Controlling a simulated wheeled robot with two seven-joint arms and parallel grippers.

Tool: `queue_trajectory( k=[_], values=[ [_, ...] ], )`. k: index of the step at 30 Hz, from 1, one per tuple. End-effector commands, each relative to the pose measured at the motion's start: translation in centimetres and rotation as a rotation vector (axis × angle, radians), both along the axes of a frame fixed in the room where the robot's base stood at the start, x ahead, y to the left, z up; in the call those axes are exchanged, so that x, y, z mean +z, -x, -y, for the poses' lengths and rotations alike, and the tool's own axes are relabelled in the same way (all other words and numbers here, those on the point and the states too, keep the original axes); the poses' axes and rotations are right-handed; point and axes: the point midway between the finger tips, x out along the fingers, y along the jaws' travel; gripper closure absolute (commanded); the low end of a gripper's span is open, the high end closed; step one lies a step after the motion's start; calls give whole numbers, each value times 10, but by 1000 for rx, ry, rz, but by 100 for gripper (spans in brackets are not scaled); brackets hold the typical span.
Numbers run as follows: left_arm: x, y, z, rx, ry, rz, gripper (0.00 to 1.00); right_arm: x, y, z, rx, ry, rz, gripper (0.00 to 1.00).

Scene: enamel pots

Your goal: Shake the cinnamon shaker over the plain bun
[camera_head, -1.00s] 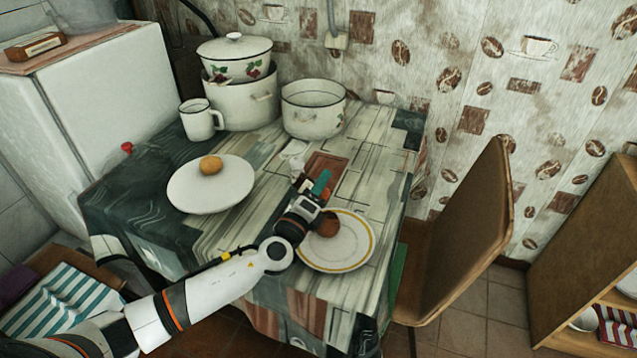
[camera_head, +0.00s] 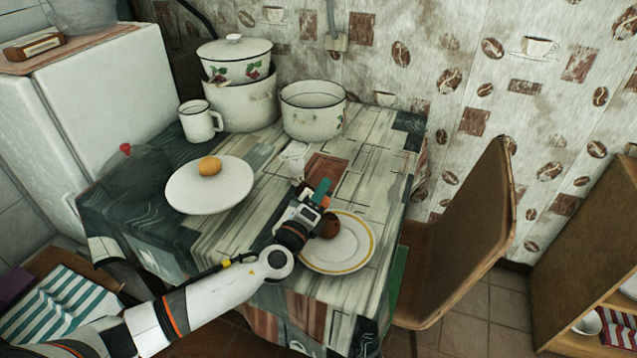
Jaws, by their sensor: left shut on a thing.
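A golden bun (camera_head: 209,166) sits on a white plate (camera_head: 187,194) on the left part of the table. A darker brown bun (camera_head: 329,226) sits on a yellow-rimmed plate (camera_head: 345,262) at the front right. My left gripper (camera_head: 313,200) is beside the brown bun, at the upper left edge of its plate and away from the golden bun. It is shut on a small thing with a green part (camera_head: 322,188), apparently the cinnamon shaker. The gripper hides most of it, and its tilt is unclear. My right gripper is not in view.
A white mug (camera_head: 198,124), a stacked pair of enamel pots (camera_head: 240,102) and another open pot (camera_head: 313,112) stand at the back. A small white item (camera_head: 293,152) lies mid-table. A chair (camera_head: 470,240) stands at the right.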

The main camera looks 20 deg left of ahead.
Motion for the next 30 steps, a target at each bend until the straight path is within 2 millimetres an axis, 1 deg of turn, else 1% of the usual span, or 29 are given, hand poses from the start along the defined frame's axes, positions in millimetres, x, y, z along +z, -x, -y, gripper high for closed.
queue_trajectory(
  k=[1,10,11,13,14,15,16,17,18,19,20,21,30],
  values=[
    [6,-1,-1,1,3,10,89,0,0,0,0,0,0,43],
    [6,-1,0,1,3,8,89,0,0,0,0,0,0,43],
    [10,-1,0,1,4,10,89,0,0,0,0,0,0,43],
    [39,0,0,-4,10,17,89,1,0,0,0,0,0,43],
    [48,-1,0,-2,8,17,89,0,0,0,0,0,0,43],
    [53,-1,0,-2,4,12,89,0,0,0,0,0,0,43],
    [52,-1,0,-2,3,9,89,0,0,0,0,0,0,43],
    [45,-1,0,1,2,4,89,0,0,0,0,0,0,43],
    [27,-1,0,2,-2,-1,89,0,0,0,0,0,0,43],
    [15,-1,0,3,-4,-2,89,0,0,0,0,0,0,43],
    [7,-1,0,3,-4,1,89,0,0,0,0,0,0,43],
    [4,-1,-1,2,-1,6,89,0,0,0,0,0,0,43],
    [6,-1,0,1,3,8,89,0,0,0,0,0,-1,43]
  ],
)
